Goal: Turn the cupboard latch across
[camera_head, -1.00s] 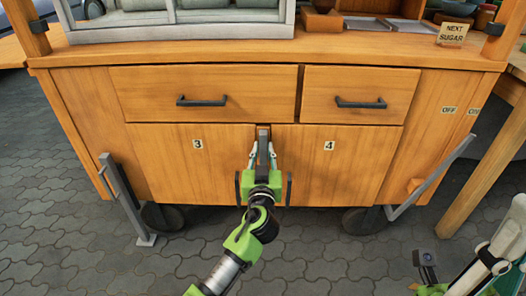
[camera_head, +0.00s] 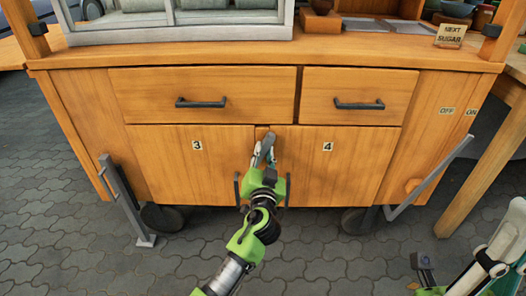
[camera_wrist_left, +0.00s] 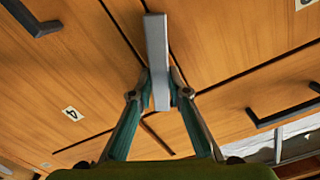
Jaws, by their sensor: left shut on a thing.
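The cupboard latch (camera_head: 266,146) is a narrow grey bar at the top of the seam between door 3 (camera_head: 190,165) and door 4 (camera_head: 335,165). It leans slightly, its upper end to the right in the head view. My left gripper (camera_head: 263,160) is shut on the latch from the front. In the left wrist view the latch (camera_wrist_left: 157,45) stands between the two fingertips (camera_wrist_left: 163,97) and sticks out past them. Both doors lie flush in the cabinet front. My right gripper's fingers are not seen; only part of that arm shows at lower right.
Two drawers with dark handles (camera_head: 202,102) (camera_head: 359,104) sit above the doors. Grey metal bars (camera_head: 121,192) (camera_head: 430,178) stand at both sides of the cabinet. The paved floor in front is clear.

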